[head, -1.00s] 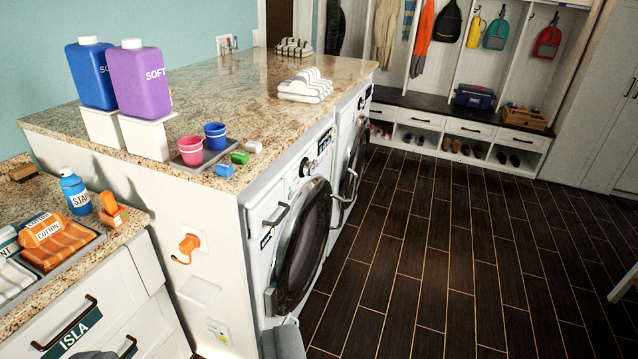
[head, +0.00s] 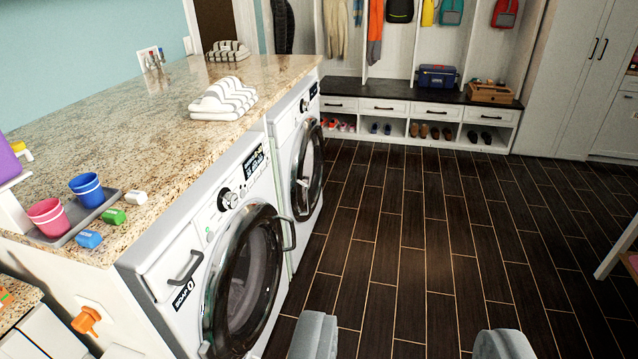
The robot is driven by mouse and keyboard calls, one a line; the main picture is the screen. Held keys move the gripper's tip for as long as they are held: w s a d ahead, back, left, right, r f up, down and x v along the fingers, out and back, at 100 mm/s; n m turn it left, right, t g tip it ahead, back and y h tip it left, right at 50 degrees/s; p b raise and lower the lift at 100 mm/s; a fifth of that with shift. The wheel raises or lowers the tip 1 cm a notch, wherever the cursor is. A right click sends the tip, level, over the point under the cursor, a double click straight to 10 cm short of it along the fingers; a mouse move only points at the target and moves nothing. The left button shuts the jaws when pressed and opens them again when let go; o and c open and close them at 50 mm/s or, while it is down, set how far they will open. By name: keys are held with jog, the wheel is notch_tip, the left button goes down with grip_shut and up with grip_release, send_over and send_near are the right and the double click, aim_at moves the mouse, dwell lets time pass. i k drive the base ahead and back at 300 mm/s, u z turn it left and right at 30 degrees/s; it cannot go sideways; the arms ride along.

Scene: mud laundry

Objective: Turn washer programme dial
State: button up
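The near washer (head: 215,255) stands under the granite counter at the left, with its round glass door (head: 245,283) facing the aisle. Its programme dial (head: 228,200) is a dark round knob with a light rim on the front panel, above the door. A dark display panel (head: 254,162) sits to the right of the dial. My gripper (head: 408,340) shows at the bottom edge as two grey fingers set wide apart, with nothing between them. It is to the right of the washer, over the floor, apart from the dial.
A second front-loading machine (head: 301,160) stands beyond the washer. The washer's drawer handle (head: 186,268) and door handle (head: 286,233) stick out. The dark floor (head: 400,225) is clear.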

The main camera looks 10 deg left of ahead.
aim_at(227, 201)
jog(key=z, duration=0.2)
jog(key=i, duration=1.2)
jog(key=u, duration=0.8)
jog(key=i, duration=0.45)
jog(key=u, duration=0.4)
